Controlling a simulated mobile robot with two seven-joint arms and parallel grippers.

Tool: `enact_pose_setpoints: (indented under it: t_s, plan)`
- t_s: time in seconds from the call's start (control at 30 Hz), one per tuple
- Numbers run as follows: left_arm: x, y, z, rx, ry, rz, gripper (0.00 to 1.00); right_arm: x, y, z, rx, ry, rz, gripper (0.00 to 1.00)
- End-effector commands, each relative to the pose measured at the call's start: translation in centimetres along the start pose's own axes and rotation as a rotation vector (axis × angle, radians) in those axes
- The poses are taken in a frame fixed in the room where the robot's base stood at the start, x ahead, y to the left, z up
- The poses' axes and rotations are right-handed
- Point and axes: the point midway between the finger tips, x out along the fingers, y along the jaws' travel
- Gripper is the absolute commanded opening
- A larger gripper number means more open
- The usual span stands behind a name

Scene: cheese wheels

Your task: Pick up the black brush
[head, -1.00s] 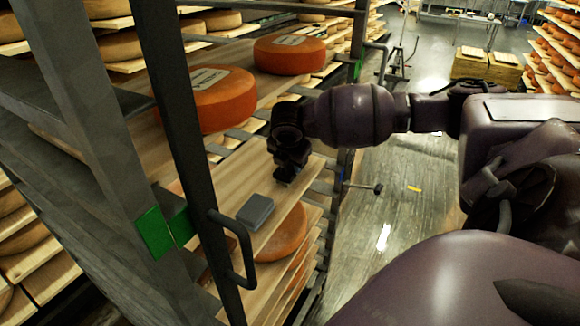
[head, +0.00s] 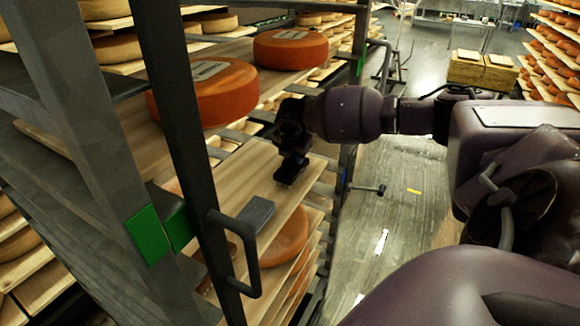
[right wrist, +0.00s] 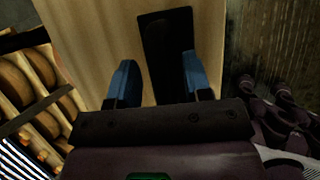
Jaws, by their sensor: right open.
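The black brush (head: 257,213) looks like a dark grey block in the head view, lying on the wooden board (head: 236,183) of the rack. In the right wrist view, a long dark shape (right wrist: 166,38) on the board appears to be this brush, with its lower end hidden by the gripper. My right gripper (head: 287,181) is over the board, beyond the brush in the head view. Its two blue fingers (right wrist: 158,66) are apart with the dark shape showing between them. It holds nothing. My left gripper is not in view.
Orange cheese wheels (head: 211,92) and (head: 290,49) sit on the shelf behind, and another (head: 285,240) lies below the board. A dark rack post with a handle (head: 243,258) stands in front. Open floor (head: 385,215) lies to the right.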

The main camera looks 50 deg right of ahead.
Motion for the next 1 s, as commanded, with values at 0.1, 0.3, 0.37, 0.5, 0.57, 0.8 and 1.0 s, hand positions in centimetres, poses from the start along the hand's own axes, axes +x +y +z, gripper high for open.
enact_pose_setpoints:
  t_s: [0.1, 0.3, 0.37, 0.5, 0.57, 0.8, 1.0]
  plan:
    - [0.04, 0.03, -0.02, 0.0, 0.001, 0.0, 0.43, 0.53, 0.02, 0.04, 0.001, -0.001, 0.001, 0.45]
    - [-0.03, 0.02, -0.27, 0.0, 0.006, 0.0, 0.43, 0.45, 0.04, 0.07, 0.001, -0.001, 0.002, 0.45]
    - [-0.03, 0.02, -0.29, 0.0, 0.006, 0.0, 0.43, 0.45, 0.04, 0.07, 0.001, -0.001, 0.002, 0.39]
    - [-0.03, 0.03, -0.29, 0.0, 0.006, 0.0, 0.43, 0.45, 0.03, 0.06, 0.001, -0.001, 0.001, 0.18]
    - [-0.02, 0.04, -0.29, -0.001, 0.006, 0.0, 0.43, 0.45, 0.03, 0.05, 0.001, -0.001, 0.001, 0.09]
    - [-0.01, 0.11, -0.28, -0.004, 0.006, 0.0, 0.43, 0.43, 0.05, 0.07, 0.001, -0.001, 0.002, 0.0]
    - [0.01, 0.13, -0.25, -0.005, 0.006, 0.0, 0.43, 0.4, 0.05, 0.08, 0.001, -0.001, 0.002, 0.0]
